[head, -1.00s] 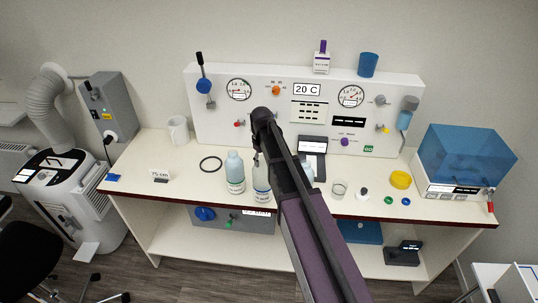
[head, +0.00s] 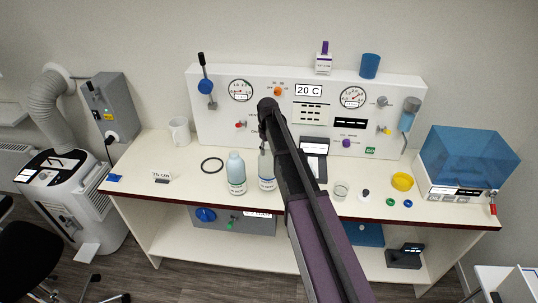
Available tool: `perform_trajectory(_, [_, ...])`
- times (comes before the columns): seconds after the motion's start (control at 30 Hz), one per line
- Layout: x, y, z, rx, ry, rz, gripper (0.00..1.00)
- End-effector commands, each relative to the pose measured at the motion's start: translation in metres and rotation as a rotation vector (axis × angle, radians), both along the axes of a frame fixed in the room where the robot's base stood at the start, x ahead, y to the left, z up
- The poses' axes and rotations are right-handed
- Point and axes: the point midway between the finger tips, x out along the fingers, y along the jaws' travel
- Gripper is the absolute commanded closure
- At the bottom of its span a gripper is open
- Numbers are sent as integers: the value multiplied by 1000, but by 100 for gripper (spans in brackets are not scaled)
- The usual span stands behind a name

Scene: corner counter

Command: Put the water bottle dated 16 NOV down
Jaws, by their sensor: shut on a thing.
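A pale water bottle (head: 266,172) with a white label shows just left of my arm, its right side partly hidden. My gripper (head: 265,143) is at its top, mostly hidden behind my dark wrist, and is shut on it. The label is too small to read, so I cannot confirm the date 16 NOV. Whether the bottle's base touches the worktop is not clear. A second, similar pale blue bottle (head: 236,174) stands upright on the worktop close to its left; its date is also unreadable.
The white worktop (head: 200,188) has a dark red front edge. A black ring (head: 212,165), mug (head: 179,131) and small sign (head: 161,177) are on the left. A glass beaker (head: 341,190), yellow ring (head: 402,182) and blue-lidded box (head: 466,160) are on the right. The control panel (head: 225,120) stands behind.

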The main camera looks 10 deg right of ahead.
Motion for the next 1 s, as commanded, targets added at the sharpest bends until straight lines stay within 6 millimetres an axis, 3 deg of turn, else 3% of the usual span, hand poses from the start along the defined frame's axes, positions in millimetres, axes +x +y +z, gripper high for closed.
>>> perform_trajectory(0.1, [11,-4,-4,0,0,-1,96])
perform_trajectory(0.5, [8,-4,-35,0,0,-1,96])
perform_trajectory(1.0, [8,-4,-38,0,0,-1,96])
